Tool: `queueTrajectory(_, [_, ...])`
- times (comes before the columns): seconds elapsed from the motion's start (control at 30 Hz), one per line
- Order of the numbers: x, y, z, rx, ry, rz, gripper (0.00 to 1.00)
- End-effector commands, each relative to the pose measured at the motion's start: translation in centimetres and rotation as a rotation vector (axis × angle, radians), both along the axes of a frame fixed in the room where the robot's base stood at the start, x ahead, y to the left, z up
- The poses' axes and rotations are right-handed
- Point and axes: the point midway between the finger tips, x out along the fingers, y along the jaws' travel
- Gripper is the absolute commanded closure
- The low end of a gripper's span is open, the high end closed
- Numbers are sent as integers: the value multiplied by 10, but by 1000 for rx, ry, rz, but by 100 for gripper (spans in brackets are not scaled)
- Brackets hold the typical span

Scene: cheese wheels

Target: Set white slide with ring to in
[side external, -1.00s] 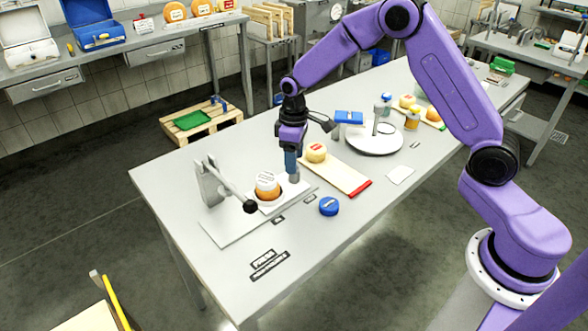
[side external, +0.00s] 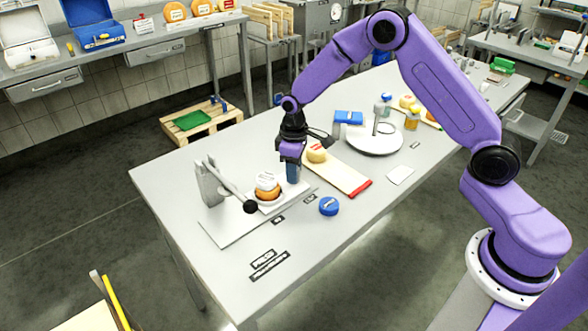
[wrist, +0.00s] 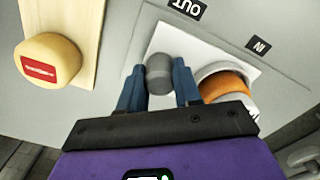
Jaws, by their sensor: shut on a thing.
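The white slide (wrist: 185,42) is a flat plate with an upright grey knob (wrist: 158,72) and a white ring (wrist: 215,68). An orange cheese wheel (wrist: 226,86) sits in the ring; in the side view the wheel (side external: 267,193) has a white top. My gripper (side external: 293,180) is down at the knob, and in the wrist view (wrist: 160,80) its blue fingers are shut on it, one each side. The IN label (wrist: 258,46) lies on the ring's side and the OUT label (wrist: 186,9) on the knob's side. Part of the ring is hidden by my gripper.
A press (side external: 210,184) with a black-ended lever (side external: 250,206) stands just left of the wheel. A board (side external: 340,178) with a pale cheese (side external: 316,152) lies to the right.

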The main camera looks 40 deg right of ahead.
Motion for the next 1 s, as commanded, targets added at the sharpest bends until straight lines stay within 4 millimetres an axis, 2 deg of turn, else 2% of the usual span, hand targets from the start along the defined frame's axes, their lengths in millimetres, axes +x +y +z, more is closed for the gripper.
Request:
queueTrajectory(0.17, [0,19,0,0,1,4,100])
queueTrajectory(0.4, [0,73,0,0,1,6,100])
queueTrajectory(0.6, [0,106,0,1,-1,3,100])
queueTrajectory(0.73, [0,114,0,0,0,1,100])
queueTrajectory(1.0, [0,118,1,2,-2,4,100])
